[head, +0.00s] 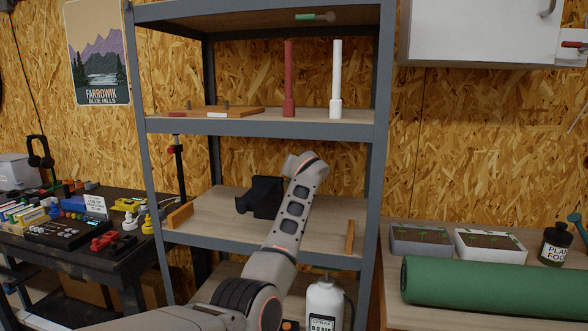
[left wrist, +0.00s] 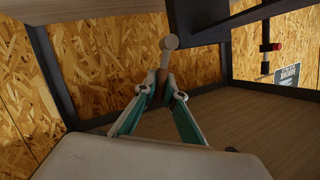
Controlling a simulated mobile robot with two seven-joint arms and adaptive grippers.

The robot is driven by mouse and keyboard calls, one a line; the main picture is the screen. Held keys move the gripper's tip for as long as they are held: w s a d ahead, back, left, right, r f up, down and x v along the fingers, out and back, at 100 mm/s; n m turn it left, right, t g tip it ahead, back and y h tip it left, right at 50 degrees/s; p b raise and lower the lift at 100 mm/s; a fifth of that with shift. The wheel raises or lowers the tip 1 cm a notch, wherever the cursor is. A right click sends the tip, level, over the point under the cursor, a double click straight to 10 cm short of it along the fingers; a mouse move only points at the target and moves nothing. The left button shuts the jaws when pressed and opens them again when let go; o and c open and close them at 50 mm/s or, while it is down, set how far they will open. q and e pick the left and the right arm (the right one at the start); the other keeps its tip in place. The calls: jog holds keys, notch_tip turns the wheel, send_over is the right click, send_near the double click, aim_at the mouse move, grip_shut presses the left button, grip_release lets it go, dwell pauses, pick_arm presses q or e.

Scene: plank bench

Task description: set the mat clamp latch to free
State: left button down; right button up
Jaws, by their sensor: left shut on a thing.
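In the head view my left arm reaches into the middle bay of the grey rack, and the dark gripper (head: 243,207) points left, just above the shelf board. The lever cannot be made out there, and its setting cannot be read. My right gripper is in neither view.
The middle shelf (head: 210,212) has wooden strips (head: 180,215) at its ends. The shelf above (head: 250,125) holds a red rod (head: 289,80) and a white rod (head: 336,80). A spray bottle (head: 325,302) stands below. A green roll (head: 490,287) lies on the right bench.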

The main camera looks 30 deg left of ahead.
pick_arm(q)
jog(key=shift+f, duration=0.1)
jog(key=c, duration=2.1)
grip_release()
jog(key=shift+v, duration=3.8)
